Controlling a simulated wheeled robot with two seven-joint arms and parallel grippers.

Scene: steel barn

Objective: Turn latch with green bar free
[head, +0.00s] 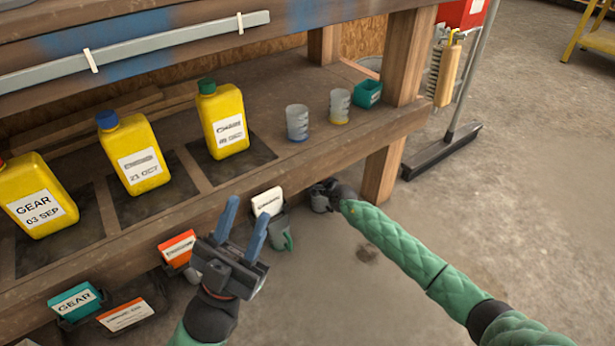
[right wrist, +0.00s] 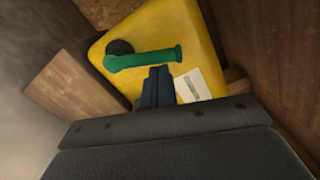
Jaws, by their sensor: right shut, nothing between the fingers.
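In the right wrist view a green bar (right wrist: 145,58) lies across a yellow panel (right wrist: 188,30), with a dark round piece (right wrist: 120,47) by its left end. My right gripper (right wrist: 160,72) is shut and empty, its blue fingertips close below the bar; I cannot tell whether they touch it. In the head view my right gripper is at the shelf's front edge beside the post, its fingers hidden. The latch is hidden there too. My left gripper (head: 243,222) is open and empty in front of the shelf edge.
Yellow jugs (head: 222,120), two measuring cups (head: 297,122) and a teal bin (head: 367,93) stand on the wooden shelf (head: 270,95). Label holders (head: 268,202) hang along its front. A wooden post (head: 383,175) and a broom (head: 440,150) are at right. The floor at right is mostly clear.

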